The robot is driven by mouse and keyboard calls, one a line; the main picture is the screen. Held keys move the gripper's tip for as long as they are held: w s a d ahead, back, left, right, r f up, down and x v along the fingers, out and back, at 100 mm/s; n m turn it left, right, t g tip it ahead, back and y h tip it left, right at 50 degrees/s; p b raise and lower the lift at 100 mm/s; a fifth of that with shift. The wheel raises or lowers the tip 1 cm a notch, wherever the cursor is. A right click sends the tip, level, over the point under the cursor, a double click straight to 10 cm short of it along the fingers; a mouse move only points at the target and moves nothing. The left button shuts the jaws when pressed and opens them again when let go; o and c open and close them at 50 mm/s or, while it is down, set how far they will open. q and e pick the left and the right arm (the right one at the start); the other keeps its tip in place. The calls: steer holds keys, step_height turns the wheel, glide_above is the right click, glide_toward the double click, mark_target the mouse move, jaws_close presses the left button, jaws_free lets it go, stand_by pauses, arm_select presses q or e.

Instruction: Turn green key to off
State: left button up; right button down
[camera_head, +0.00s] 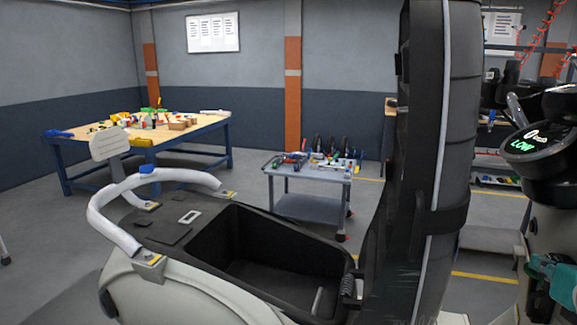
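A teal-green part (562,280), which looks like the green key, shows at the lower right edge on the pale front panel of a scooter-like vehicle. It is cut off by the picture edge, and its turn position is not clear. Above it a dark round display (555,155) shows "LOW" in green. I cannot make out the fingers of my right gripper clearly among the dark parts at the right edge. My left gripper does not show.
The vehicle's raised black seat (430,150) stands upright right of centre, beside an open, dark storage bin (275,222). A white curved grab rail (110,215) is at the left. Behind are a grey tool cart (305,209) and a wooden workbench (200,131). Floor is clear between them.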

steer(key=shift+f+g, duration=0.3)
steer(key=shift+f, duration=0.5)
steer(key=r+p+v, duration=0.1)
steer(key=p+v, duration=0.5)
steer(key=v, duration=0.2)
steer(key=shift+r+p, duration=0.2)
steer(key=shift+p, duration=0.1)
